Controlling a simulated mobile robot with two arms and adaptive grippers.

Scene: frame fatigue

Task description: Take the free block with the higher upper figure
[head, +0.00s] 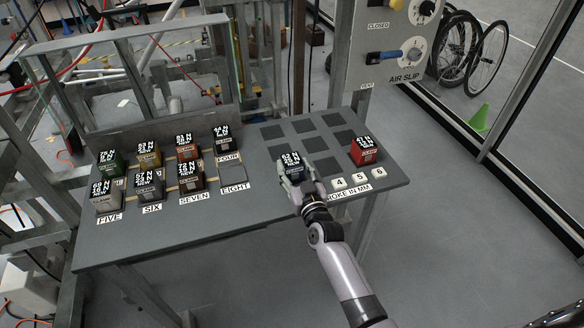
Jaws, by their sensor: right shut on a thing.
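My right gripper (297,180) is shut on a dark blue block (293,172) at the near left of a grid of dark squares. The block's upper figure looks like 52 N; the gripper hides part of it. I cannot tell whether the block touches the table. A red block (363,153) stands at the right of the grid, its upper figure seemingly 47 N. Several other blocks stand in two rows at left, among them a green one (110,165), a grey one (104,200) and a black one (223,144). My left gripper is not in view.
The grey table (240,215) has an empty outlined place (233,173) above the EIGHT label. White keys (339,183) marked 4, 5, 6 lie near the right front edge. An AIR SLIP panel (395,45) stands behind. Several grid squares are bare.

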